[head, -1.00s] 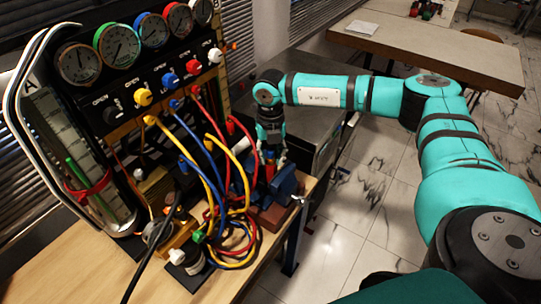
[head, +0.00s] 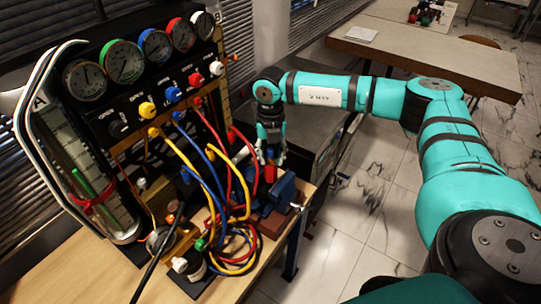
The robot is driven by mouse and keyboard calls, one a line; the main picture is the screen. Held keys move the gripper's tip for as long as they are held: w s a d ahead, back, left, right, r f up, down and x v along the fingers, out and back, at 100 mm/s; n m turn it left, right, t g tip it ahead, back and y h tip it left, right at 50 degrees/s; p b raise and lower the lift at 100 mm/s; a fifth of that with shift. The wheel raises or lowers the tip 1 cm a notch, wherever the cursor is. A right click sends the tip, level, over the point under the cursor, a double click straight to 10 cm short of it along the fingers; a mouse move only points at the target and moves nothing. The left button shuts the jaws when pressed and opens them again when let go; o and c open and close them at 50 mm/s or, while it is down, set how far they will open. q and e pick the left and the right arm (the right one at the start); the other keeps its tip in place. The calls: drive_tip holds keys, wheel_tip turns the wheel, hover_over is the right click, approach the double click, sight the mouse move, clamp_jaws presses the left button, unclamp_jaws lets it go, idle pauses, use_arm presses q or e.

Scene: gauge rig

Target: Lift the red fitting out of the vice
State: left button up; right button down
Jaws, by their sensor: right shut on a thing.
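The red fitting (head: 270,173) is a small red piece at the blue vice (head: 284,189), near the right edge of the wooden bench. My right gripper (head: 270,160) points down from above and is shut on the fitting's upper part. The fitting's lower end is close to the vice jaws; I cannot tell whether it is clear of them. My left gripper is not in view.
The gauge panel (head: 150,90) with coloured knobs stands left of the vice. Red, blue and yellow hoses (head: 210,180) loop down close to the gripper's left side. The bench's front left (head: 80,275) is bare wood.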

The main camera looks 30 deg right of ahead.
sight(270, 150)
drive_tip(key=shift+r+p, duration=1.05)
drive_tip(key=shift+r, duration=0.8)
